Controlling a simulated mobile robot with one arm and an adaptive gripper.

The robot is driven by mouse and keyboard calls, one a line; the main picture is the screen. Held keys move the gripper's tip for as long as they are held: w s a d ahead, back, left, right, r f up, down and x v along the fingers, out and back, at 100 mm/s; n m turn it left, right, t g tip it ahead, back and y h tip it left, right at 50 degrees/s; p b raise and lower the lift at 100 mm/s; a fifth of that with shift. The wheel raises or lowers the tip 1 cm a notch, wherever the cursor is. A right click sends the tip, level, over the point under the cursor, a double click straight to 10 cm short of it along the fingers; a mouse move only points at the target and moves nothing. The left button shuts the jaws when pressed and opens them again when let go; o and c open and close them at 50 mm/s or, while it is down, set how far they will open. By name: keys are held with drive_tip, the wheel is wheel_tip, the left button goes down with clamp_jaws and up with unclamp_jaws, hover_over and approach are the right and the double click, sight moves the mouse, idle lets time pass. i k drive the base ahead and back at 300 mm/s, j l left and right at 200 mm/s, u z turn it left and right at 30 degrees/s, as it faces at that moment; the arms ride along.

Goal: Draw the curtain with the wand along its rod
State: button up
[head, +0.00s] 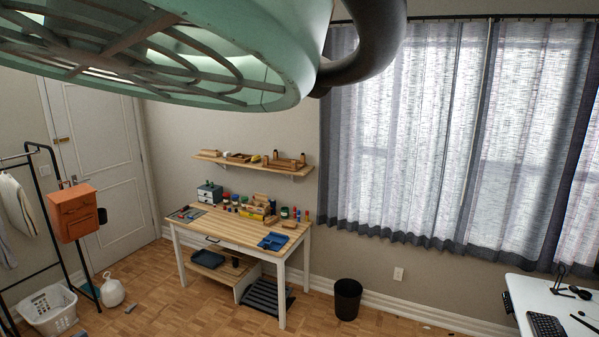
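The curtain (405,130) hangs at the right in the head view. It is pale, sheer and streaked, with darker grey-blue bands at its left side, near the middle and at the right. It spans the window and its right end runs near the picture's edge. The dark rod (450,17) runs along its top, partly hidden by a lamp. A thin pale upright line (489,60) in front of the curtain looks like the wand; its lower end is hard to make out. My gripper is not in view.
A large teal caged lamp (290,50) with a dark curved arm fills the upper left, close to the camera. A wooden workbench (235,228) stands below a shelf (255,164). A black bin (347,300) and white desk (545,300) stand below the curtain. Wooden floor lies open between.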

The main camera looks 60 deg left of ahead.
sight(477, 39)
drive_tip(key=i+j+u, duration=0.35)
drive_tip(key=i, duration=0.55)
drive_tip(key=i+u, duration=0.35)
drive_tip(key=i, duration=0.6)
drive_tip(key=i+u, duration=0.1)
drive_tip(key=i, duration=0.55)
drive_tip(key=i+l+u, duration=0.1)
drive_tip(key=i, duration=0.55)
drive_tip(key=i+l+u, duration=0.1)
drive_tip(key=i, duration=0.55)
